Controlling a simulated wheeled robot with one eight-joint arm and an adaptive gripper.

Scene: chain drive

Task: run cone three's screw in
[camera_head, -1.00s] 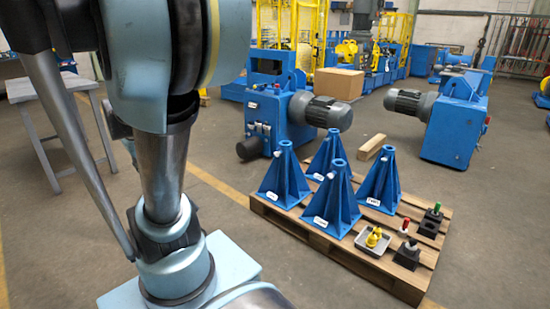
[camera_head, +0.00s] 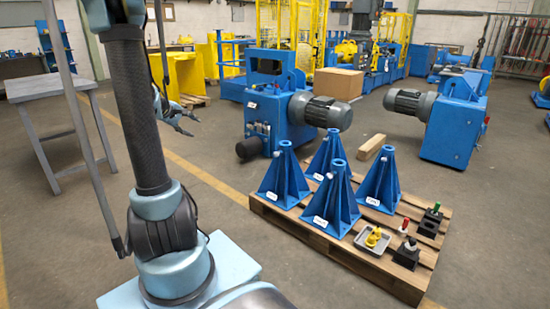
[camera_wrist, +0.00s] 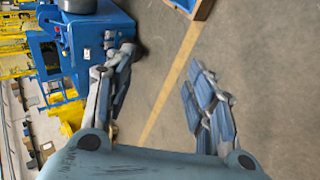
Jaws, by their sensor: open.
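Several blue cone stands, two of them at the front (camera_head: 331,205) and left (camera_head: 284,180), stand upright on a wooden pallet (camera_head: 345,264) in the head view. They carry small white labels, too small to read, so I cannot tell which is cone three. Short pale screws stick out near some cone tops, such as on the front cone (camera_head: 331,176). My gripper (camera_head: 187,122) is open and empty, in the air beyond my arm, left of the pallet and well apart from the cones. In the wrist view its spread fingers (camera_wrist: 165,78) have only floor between them.
A grey tray (camera_head: 360,246) with yellow pieces and black blocks (camera_head: 407,256) with small coloured parts lie on the pallet's right. Blue motor machines (camera_head: 275,115) stand behind. A grey table (camera_head: 50,87) is at left. The floor left of the pallet is clear.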

